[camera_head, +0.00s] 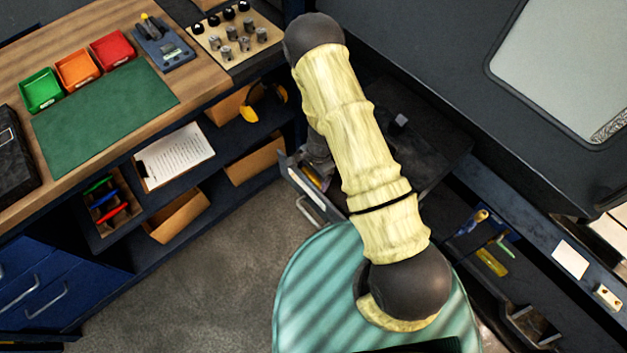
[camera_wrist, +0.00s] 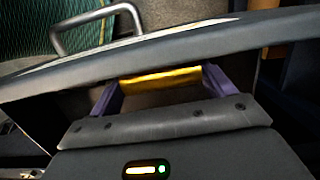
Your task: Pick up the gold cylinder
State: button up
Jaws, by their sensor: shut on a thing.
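The gold cylinder (camera_wrist: 160,78) lies crosswise between the two purple fingers of my gripper (camera_wrist: 161,88) in the wrist view. My gripper is shut on it, one finger at each end. The cylinder and fingers show just inside the grey wall of an open drawer (camera_wrist: 200,46), with a handle on the wall's outer side. I cannot tell whether the cylinder touches the drawer's floor.
A workbench with a green mat (camera_head: 105,115), red, orange and green bins, and a tool board (camera_head: 235,40) stands at the left. Shelves below hold a clipboard (camera_head: 174,155) and yellow ear defenders (camera_head: 262,101). A dark machine (camera_head: 440,60) fills the upper right. Grey floor (camera_head: 215,260) is clear at lower left.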

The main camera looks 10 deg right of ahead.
aim_at(314, 176)
notch_tip(314, 176, up, 13)
jog(key=shift+r+p, duration=0.15)
jog(key=shift+p, duration=0.15)
dwell(0.6)
jog(key=w+d+f+n+h, duration=0.1)
jog(key=w+d+f+n, duration=0.3)
jog(key=d+n, duration=0.5)
jog(key=shift+d+f+n+g, duration=0.2)
jog(key=shift+n+g, duration=0.2)
jog(key=shift+n, duration=0.7)
notch_tip(314, 176, up, 13)
jog(key=p, duration=1.3)
